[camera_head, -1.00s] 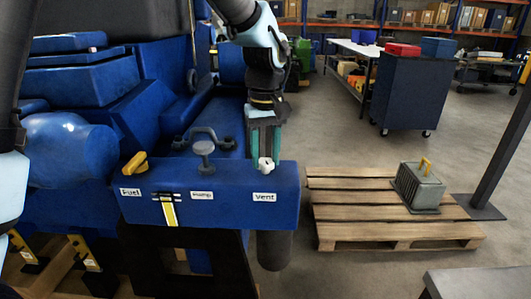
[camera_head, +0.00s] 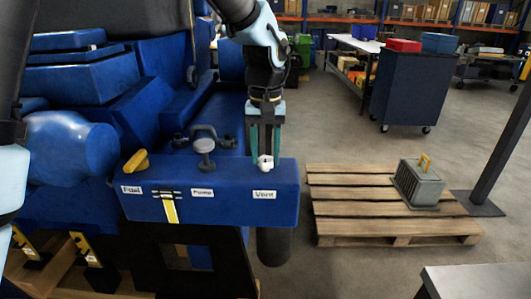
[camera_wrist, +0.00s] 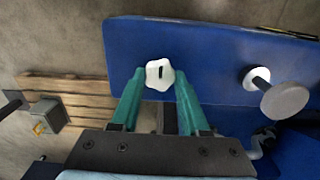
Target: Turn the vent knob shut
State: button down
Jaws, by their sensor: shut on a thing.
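The white vent knob (camera_head: 265,162) sits on top of the blue box (camera_head: 230,207), above the label "Vent" (camera_head: 264,195). It also shows in the wrist view (camera_wrist: 159,74), where it is lobed with a dark line across its top. My gripper (camera_head: 264,158) points down over the knob. In the wrist view its teal fingers (camera_wrist: 156,84) stand on either side of the knob, shut on it.
A grey round pump knob (camera_head: 204,147) stands left of the vent knob, and a yellow fuel knob (camera_head: 135,162) is farther left. A handle (camera_head: 205,131) lies behind. A wooden pallet (camera_head: 350,226) with a grey finned box (camera_head: 418,183) stands to the right.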

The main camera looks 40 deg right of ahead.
aim_at(265, 159)
jog(key=shift+c, duration=2)
grip_release()
notch_tip(265, 159, up, 11)
jog(key=b, duration=0.2)
jog(key=shift+f, duration=0.15)
